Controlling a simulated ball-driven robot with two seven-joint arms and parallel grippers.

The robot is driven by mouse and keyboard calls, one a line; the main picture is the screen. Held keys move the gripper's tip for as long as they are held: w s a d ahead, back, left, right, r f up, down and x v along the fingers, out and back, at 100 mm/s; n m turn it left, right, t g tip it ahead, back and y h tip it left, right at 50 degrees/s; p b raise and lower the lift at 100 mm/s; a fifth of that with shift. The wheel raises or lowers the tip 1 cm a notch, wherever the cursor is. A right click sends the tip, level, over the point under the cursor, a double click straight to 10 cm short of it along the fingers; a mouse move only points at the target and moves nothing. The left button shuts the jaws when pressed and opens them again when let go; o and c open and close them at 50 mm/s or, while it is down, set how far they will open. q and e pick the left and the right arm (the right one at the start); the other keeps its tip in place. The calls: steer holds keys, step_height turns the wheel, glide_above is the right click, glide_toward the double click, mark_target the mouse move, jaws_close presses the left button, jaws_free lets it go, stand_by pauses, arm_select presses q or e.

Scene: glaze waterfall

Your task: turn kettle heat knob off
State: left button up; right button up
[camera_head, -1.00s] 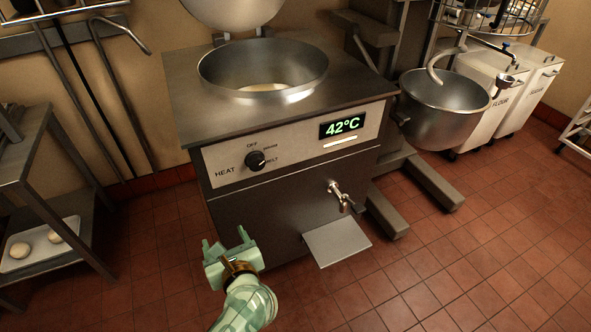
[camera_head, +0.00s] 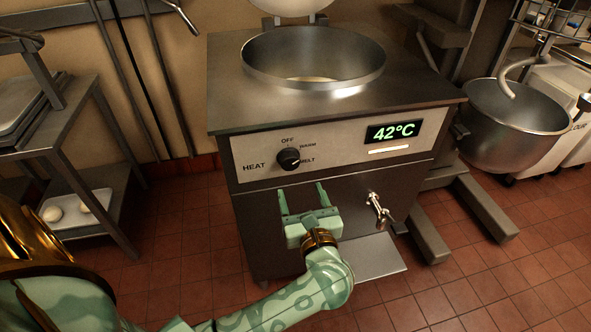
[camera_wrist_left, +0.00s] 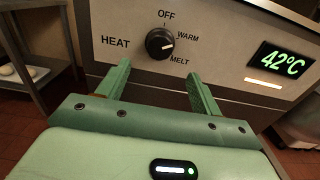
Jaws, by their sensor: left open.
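The kettle (camera_head: 225,105) is a steel cabinet with a round open bowl. Its black heat knob (camera_head: 289,159) sits on the front panel, with OFF above it, WARM to the upper right and MELT to the lower right. In the left wrist view the knob (camera_wrist_left: 159,43) has a pale mark pointing right, roughly between WARM and MELT. My left gripper (camera_head: 302,188) is open and empty, just below the knob and apart from it. In the wrist view its two fingers (camera_wrist_left: 160,72) point up toward the panel on either side of the knob. My right gripper is not seen.
A lit display (camera_head: 393,131) reads 42°C. A drain tap (camera_head: 379,210) sticks out above a metal shelf (camera_head: 372,258), right of my gripper. A rack (camera_head: 75,130) stands left, a mixer bowl (camera_head: 515,125) right. Space before the knob is clear.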

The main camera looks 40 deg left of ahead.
mark_target(291, 166)
arm_select(q)
steer(key=b+x, duration=0.1)
steer(key=x, duration=0.8)
steer(key=c, duration=1)
